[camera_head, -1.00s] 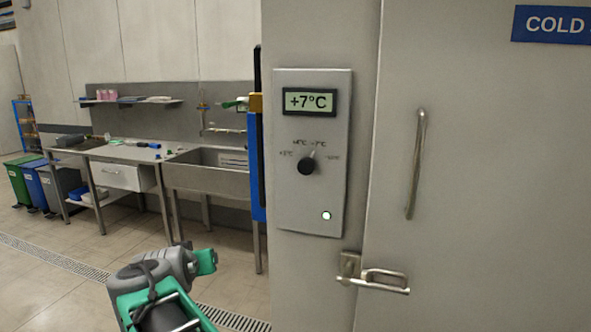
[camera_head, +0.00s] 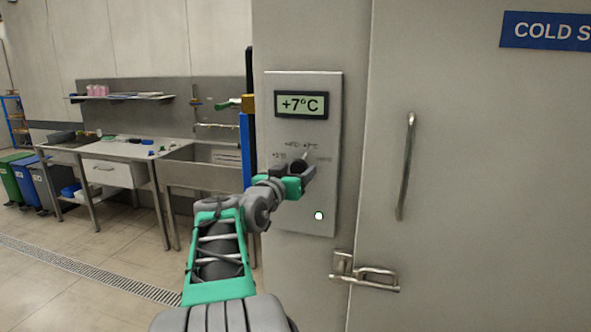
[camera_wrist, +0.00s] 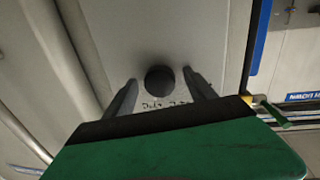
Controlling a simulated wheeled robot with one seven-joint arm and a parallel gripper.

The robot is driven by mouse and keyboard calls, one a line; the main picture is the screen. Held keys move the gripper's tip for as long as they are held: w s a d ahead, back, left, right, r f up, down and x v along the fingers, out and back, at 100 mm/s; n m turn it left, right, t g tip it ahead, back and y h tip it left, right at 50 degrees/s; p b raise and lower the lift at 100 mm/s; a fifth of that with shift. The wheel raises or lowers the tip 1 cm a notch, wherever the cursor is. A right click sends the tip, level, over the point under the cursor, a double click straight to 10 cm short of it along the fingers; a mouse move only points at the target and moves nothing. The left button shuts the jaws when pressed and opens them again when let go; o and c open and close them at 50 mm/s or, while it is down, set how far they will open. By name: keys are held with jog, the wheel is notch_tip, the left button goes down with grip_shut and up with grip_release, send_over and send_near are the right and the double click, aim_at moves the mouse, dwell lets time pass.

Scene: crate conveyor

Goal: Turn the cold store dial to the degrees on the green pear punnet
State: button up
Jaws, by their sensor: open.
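The cold store dial, a round black knob (camera_head: 298,165), sits on a pale control panel (camera_head: 330,130) beside the door. The panel's display (camera_head: 301,105) reads +7°C. Small degree marks ring the knob, and its pointer leans up and right towards the +7°C mark. My gripper (camera_head: 295,172) is at the panel, just in front of the knob. In the wrist view the knob (camera_wrist: 160,80) lies between my two open fingers (camera_wrist: 163,90), with gaps on both sides. Whether the fingertips reach past the knob's face is unclear. The green pear punnet is not in view.
The cold store door with its long handle (camera_head: 406,165) and latch (camera_head: 365,274) is right of the panel. A blue upright (camera_head: 247,150) stands close left. A steel bench (camera_head: 100,150), a sink and bins (camera_head: 45,188) are farther left.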

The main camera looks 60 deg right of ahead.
jog(key=shift+c, duration=0.4)
jog(key=c, duration=1.3)
jog(key=shift+f, duration=0.1)
jog(key=n+b, duration=0.3)
jog(key=shift+f+n, duration=0.1)
jog(key=shift+n, duration=0.2)
jog(key=n+b, duration=0.1)
jog(key=n, duration=0.4)
jog(key=shift+s+n+h+b, duration=0.1)
jog(key=shift+n+h+b, duration=0.2)
jog(key=shift+h+b, duration=0.1)
jog(key=shift+t, duration=0.3)
